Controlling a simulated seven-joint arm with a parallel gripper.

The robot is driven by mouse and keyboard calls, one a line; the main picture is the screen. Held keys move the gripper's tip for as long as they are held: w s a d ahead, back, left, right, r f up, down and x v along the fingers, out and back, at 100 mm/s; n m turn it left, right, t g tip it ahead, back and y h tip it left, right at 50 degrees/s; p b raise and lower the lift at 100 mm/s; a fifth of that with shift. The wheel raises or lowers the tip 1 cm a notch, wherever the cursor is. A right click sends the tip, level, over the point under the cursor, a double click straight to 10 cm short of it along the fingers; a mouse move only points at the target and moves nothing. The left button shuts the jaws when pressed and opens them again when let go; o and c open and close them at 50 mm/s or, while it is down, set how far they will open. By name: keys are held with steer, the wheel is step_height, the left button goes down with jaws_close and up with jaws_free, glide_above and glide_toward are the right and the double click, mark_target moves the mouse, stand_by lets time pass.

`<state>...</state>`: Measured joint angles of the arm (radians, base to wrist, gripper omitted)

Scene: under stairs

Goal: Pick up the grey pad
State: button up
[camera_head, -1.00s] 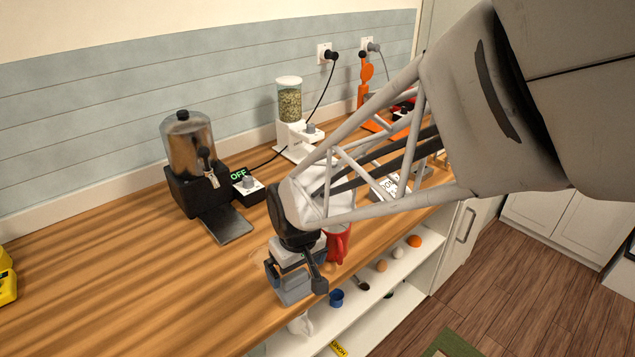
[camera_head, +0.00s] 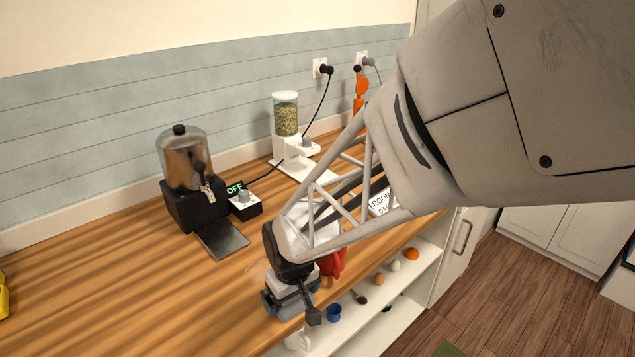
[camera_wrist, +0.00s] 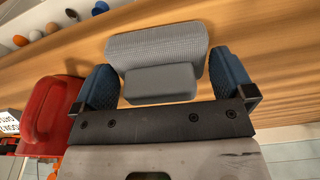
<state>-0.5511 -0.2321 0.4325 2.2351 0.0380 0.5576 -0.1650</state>
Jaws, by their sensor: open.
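The grey pad (camera_wrist: 155,45) has a ribbed upper part and a smoother grey block along its near side in the wrist view. It is at the front edge of the wooden counter. My gripper (camera_wrist: 165,82) is open, with one blue fingertip on each side of the pad and gaps visible at both sides. In the head view my gripper (camera_head: 290,298) is low at the counter's front edge. It hides most of the pad there, and I cannot tell whether it touches the pad.
A drink dispenser (camera_head: 188,170) and a grain dispenser (camera_head: 286,117) stand behind. Below the counter edge, an open shelf (camera_head: 345,325) holds a blue cup (camera_head: 334,313) and several small items.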

stand_by(0.5)
steer(key=c, duration=0.6)
steer(key=shift+r, duration=0.15)
steer(key=shift+c, duration=0.2)
steer(key=shift+r, duration=0.85)
steer(key=shift+s+d+r, duration=0.15)
steer(key=shift+s+r, duration=0.1)
steer(key=shift+r, duration=0.55)
steer(key=s+d+r, duration=0.1)
steer(key=s+d, duration=0.7)
steer(key=s, duration=0.5)
steer(key=shift+r, duration=0.2)
steer(key=shift+s, duration=0.1)
